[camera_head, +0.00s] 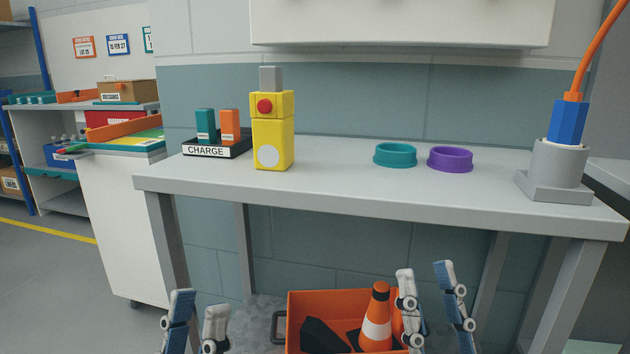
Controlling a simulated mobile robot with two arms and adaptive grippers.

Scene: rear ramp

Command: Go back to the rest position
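My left gripper (198,322) is at the bottom left of the head view. Its two fingers stand apart with nothing between them, below the front edge of the grey table (400,205). My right gripper (432,295) is at the bottom right of centre. Its fingers are also apart and empty, in front of the right side of an orange crate (300,305). Both grippers point upward in the picture and touch nothing that I can see. The lower parts of both are cut off by the frame edge.
The crate holds a striped cone (377,325) and a dark object. On the table are a black CHARGE tray (215,150), a yellow block device (273,135), a teal ring (395,156), a purple ring (450,160) and a blue plug (567,122) in a grey socket (557,165).

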